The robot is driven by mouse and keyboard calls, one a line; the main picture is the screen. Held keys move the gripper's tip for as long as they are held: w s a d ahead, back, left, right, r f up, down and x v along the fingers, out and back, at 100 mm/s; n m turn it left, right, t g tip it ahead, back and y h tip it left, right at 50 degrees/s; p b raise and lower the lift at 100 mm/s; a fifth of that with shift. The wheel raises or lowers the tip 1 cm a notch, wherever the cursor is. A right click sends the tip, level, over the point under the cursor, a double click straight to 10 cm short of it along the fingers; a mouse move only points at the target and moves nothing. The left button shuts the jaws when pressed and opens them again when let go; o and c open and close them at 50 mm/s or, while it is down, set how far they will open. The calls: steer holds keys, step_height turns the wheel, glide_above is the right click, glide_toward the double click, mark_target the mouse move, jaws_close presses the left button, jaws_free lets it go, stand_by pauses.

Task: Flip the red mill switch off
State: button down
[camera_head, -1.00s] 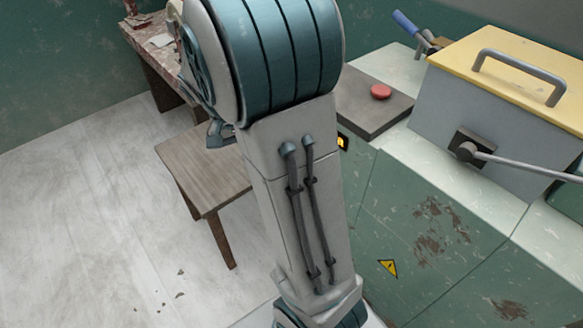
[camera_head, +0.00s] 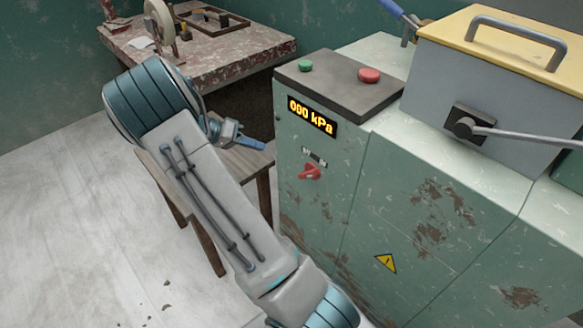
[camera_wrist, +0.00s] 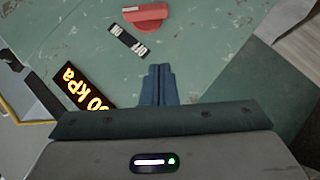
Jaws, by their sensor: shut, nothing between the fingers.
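The red mill switch (camera_head: 310,172) is on the front of the green machine cabinet (camera_head: 400,215), below a small dark label with light lettering. Its red handle lies tilted across the panel in the head view. The switch (camera_wrist: 146,14) also shows at the top of the wrist view, with the label (camera_wrist: 128,42) nearer my fingers. My gripper (camera_head: 264,146) is shut and empty, its blue fingers pointing toward the panel left of the switch. In the wrist view my fingertips (camera_wrist: 158,68) are apart from the switch; their exact distance from the panel is unclear.
An orange display (camera_head: 312,115) reads 000 kPa above the switch. Green (camera_head: 305,66) and red (camera_head: 369,75) buttons sit on the dark top plate. A wooden stool (camera_head: 240,160) stands behind my arm. A worn table (camera_head: 215,65) stands at the back. Floor at left is clear.

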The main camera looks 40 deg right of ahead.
glide_toward(304, 171)
steer(key=d, duration=0.2)
steer(key=d+b, duration=0.1)
steer(key=d, duration=0.1)
steer(key=shift+s+d+f, duration=0.1)
steer(key=shift+s+d, duration=0.1)
steer(key=shift+d, duration=0.05)
steer(key=shift+s+f, duration=1.2)
steer(key=shift+s, duration=0.05)
steer(key=shift+a, duration=0.2)
